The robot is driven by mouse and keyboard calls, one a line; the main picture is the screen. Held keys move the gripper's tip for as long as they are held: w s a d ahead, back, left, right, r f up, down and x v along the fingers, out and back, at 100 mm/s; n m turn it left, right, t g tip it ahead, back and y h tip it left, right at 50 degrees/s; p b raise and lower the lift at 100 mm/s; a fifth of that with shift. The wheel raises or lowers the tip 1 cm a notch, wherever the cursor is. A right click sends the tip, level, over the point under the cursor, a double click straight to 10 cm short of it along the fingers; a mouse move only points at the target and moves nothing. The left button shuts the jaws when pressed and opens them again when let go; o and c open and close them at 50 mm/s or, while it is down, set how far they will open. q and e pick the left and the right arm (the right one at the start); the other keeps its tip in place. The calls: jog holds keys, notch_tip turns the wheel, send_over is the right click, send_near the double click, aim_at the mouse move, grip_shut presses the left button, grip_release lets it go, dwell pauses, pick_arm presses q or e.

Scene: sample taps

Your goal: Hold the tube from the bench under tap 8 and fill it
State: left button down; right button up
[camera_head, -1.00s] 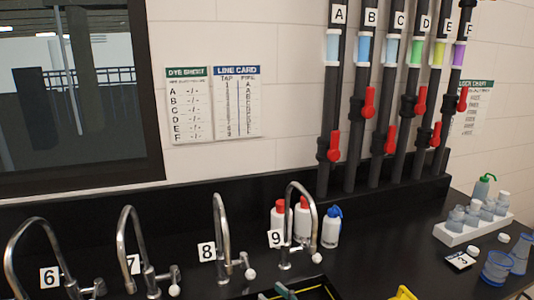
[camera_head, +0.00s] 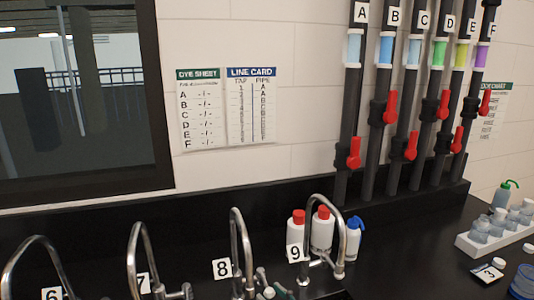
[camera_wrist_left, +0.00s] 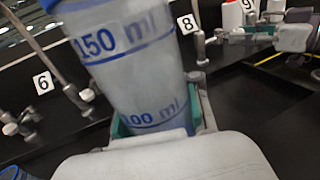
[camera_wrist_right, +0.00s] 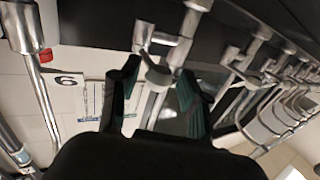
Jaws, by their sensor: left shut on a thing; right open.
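The tube (camera_wrist_left: 130,65), clear with blue 150 ml and 100 ml marks and a blue rim, is in my left gripper (camera_wrist_left: 160,122), shut on it. I cannot tell if it holds liquid. Tap 8 (camera_head: 238,240), a curved chrome spout with its label (camera_head: 222,268), stands left of tap 9. My right gripper (camera_head: 271,284) is at the bottom of the head view beside tap 8. In the right wrist view my right gripper (camera_wrist_right: 157,88) is open, a tap handle (camera_wrist_right: 158,74) showing between its fingers; contact is unclear. The left gripper is outside the head view.
Tap 7 (camera_head: 134,262), tap 6 (camera_head: 30,243) and tap 9 (camera_head: 341,240) line the bench. Bottles (camera_head: 322,230) stand behind tap 9. Pipes with red valves (camera_head: 353,152) rise behind. A white rack (camera_head: 480,247) stands right. Wall sheets (camera_head: 252,105) hang above.

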pick_arm(q)
jog(key=shift+w+a+f, duration=0.1)
jog(key=shift+f, duration=0.1)
pick_arm(e)
jog(key=shift+w+a, duration=0.3)
jog(key=shift+w, duration=0.1)
jog(key=shift+s+r, duration=0.1)
